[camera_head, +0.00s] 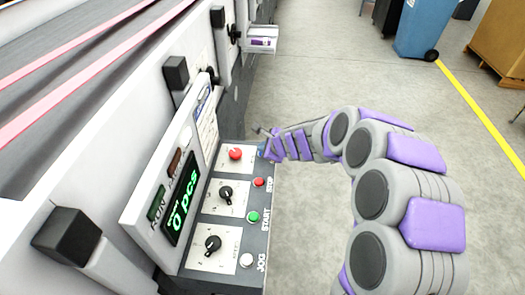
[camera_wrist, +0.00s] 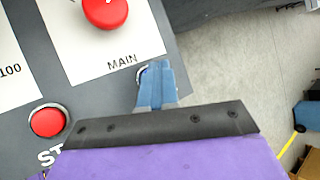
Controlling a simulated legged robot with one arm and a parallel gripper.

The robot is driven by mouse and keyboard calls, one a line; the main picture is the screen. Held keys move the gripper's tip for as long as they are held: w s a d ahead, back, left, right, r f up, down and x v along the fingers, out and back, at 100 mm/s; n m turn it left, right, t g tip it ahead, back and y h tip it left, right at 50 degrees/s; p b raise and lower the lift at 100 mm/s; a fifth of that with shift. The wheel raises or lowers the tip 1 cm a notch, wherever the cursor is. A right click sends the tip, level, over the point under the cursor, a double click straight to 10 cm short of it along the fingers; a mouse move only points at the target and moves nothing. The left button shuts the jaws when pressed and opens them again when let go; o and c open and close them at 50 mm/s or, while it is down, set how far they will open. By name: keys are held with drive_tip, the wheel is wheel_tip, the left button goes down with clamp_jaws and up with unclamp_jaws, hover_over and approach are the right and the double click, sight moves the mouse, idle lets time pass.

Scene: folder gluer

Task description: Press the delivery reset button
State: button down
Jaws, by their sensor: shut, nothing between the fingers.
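The control panel (camera_head: 228,225) is a dark grey box with buttons along its right side. My gripper (camera_head: 265,150) is at the panel's far right corner, beside the red MAIN knob (camera_head: 235,154). In the wrist view, my gripper (camera_wrist: 156,75) has its blue fingers shut and empty, over the panel edge just below the word MAIN. A small part of a round metal-ringed button (camera_wrist: 140,73) shows at the fingers' left side; they hide most of it. I cannot tell whether they touch it. No label reading delivery reset is legible.
Down the panel run a red STOP button (camera_head: 259,183), a green START button (camera_head: 253,217) and a white JOG button (camera_head: 247,260). Two black knobs and a display (camera_head: 180,207) reading 0 pcs stand left of them. Right of the panel is open floor; a blue bin (camera_head: 424,25) stands far off.

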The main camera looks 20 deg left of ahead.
drive_tip(key=shift+r+p, duration=0.3)
drive_tip(key=shift+r, duration=0.25)
wheel_tip(320, 180, up, 5)
drive_tip(key=p, duration=0.5)
